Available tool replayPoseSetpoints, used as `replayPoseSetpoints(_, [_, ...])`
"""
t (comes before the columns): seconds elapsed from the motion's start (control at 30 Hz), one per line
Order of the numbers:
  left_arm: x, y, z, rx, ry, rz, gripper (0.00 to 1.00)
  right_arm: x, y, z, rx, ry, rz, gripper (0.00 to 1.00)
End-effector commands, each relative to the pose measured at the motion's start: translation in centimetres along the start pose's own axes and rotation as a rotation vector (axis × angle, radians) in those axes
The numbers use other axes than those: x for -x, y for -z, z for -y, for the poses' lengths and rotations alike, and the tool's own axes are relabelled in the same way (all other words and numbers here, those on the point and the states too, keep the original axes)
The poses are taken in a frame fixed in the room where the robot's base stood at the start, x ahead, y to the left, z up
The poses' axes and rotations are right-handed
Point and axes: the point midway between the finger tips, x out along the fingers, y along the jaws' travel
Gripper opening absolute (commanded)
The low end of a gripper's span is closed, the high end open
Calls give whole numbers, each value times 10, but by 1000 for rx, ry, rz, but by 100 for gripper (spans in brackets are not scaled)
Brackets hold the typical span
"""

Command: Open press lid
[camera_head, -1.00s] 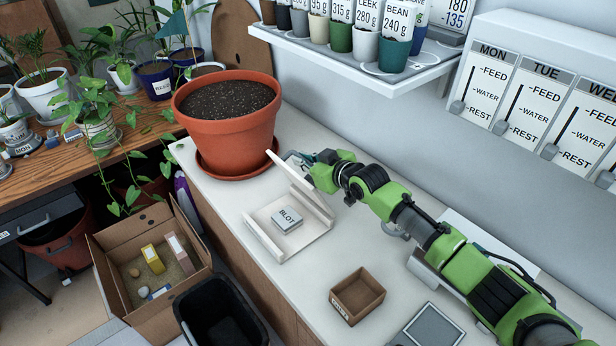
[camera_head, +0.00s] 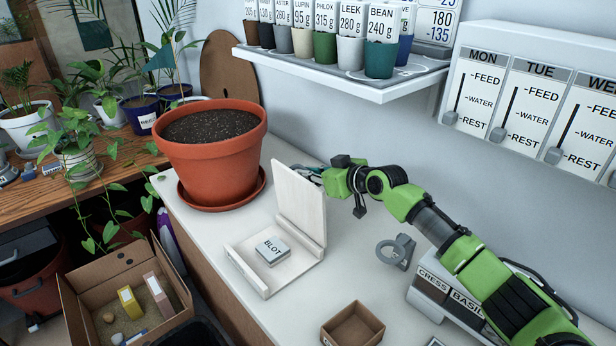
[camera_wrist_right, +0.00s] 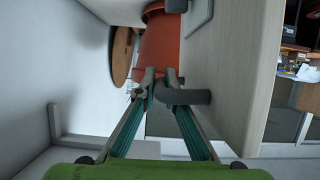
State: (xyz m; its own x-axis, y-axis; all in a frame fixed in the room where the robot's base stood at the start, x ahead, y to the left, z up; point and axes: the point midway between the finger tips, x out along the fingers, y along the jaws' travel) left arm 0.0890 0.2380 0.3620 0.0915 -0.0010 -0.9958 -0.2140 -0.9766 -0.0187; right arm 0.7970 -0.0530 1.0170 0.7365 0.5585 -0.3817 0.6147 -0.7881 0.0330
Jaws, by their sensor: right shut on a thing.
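The press is pale and stands on the white counter. Its base (camera_head: 245,262) lies flat and its lid (camera_head: 299,208) stands raised, close to upright, at the base's back right edge. A grey block marked BLOT (camera_head: 272,250) lies on the base. My right gripper (camera_head: 306,173) is behind the lid's upper part, its fingertips partly hidden. In the right wrist view, the gripper (camera_wrist_right: 163,84) is shut on a dark grey handle (camera_wrist_right: 190,97) that sticks out from the lid (camera_wrist_right: 238,75). My left gripper is not in view.
A large terracotta pot (camera_head: 212,150) in a saucer stands left of the lid. A seed shelf (camera_head: 345,80) hangs above on the wall. A small brown box (camera_head: 352,325), a grey ring-shaped fitting (camera_head: 396,250) and a seed box (camera_head: 440,290) are to the right.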

Motion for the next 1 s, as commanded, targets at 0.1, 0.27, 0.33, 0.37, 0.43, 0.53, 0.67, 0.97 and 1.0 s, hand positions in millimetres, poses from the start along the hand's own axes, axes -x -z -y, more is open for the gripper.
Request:
replayPoseSetpoints(0.1, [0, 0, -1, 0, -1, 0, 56, 0, -2, -1, 1, -2, 4, 0])
replayPoseSetpoints(0.27, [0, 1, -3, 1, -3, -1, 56, 0, -2, -1, 1, -2, 5, 16])
replayPoseSetpoints(0.33, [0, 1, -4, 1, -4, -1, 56, 0, -2, -1, 1, -2, 5, 16])
replayPoseSetpoints(0.37, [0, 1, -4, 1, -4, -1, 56, 0, -2, -1, 0, -1, 5, 16])
replayPoseSetpoints(0.43, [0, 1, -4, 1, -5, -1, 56, 0, -2, 0, 0, -1, 5, 16])
replayPoseSetpoints(0.53, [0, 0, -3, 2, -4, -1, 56, 0, -2, 0, 0, 0, 5, 16])
replayPoseSetpoints(0.67, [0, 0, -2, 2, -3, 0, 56, 5, -3, 0, 0, 0, 5, 16])
replayPoseSetpoints(0.97, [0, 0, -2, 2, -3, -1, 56, 49, -4, -2, 3, -3, 6, 16])
replayPoseSetpoints(1.0, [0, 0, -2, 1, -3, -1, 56, 56, -4, -2, 2, -4, 8, 16])
